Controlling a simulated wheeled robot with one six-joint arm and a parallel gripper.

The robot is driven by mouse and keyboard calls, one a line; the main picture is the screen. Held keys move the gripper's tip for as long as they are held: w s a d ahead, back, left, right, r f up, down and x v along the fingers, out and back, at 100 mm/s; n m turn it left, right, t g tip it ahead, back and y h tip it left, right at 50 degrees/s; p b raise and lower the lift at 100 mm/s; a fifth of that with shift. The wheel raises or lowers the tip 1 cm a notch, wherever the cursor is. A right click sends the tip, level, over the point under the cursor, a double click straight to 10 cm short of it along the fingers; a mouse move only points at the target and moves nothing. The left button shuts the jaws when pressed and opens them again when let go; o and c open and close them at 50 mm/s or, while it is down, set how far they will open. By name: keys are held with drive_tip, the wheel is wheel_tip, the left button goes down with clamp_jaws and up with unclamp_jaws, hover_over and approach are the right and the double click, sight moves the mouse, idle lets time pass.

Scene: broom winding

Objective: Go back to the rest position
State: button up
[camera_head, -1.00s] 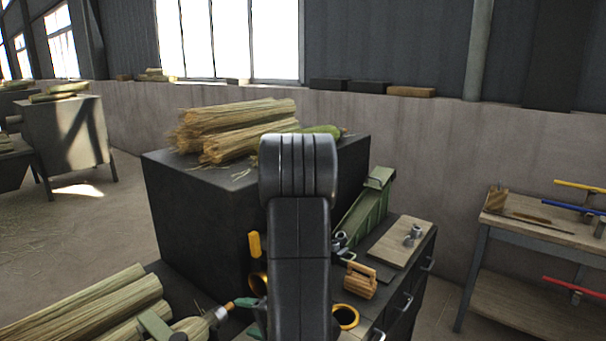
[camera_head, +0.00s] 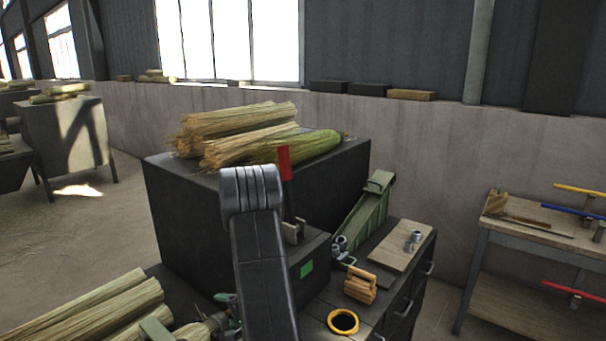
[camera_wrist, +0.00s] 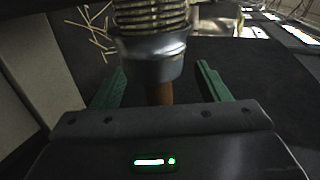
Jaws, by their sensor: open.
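My gripper (camera_wrist: 161,68) is open in the wrist view, its two green fingers standing apart on either side of a broom. The broom shows a wire-wound neck, a metal collar (camera_wrist: 152,57) and a brown wooden handle (camera_wrist: 159,93) between the fingers. Gaps show between the fingers and the handle. In the head view my gripper is low at the left of my arm, largely hidden by it, beside the broom's metal collar (camera_head: 216,321).
A dark box (camera_head: 205,225) carries straw bundles (camera_head: 235,122). A machine with a red lever (camera_head: 285,163) stands before it. A green chute (camera_head: 362,215), wooden clamp (camera_head: 360,287) and yellow ring (camera_head: 343,321) lie right. A tool table (camera_head: 530,229) is far right.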

drive_tip(key=w+d+r+p, duration=0.3)
drive_tip(key=d+r+p, duration=0.1)
drive_tip(key=d, duration=0.1)
drive_tip(key=shift+d+p, duration=0.25)
drive_tip(key=shift+p, duration=0.05)
drive_tip(key=shift+r, duration=0.15)
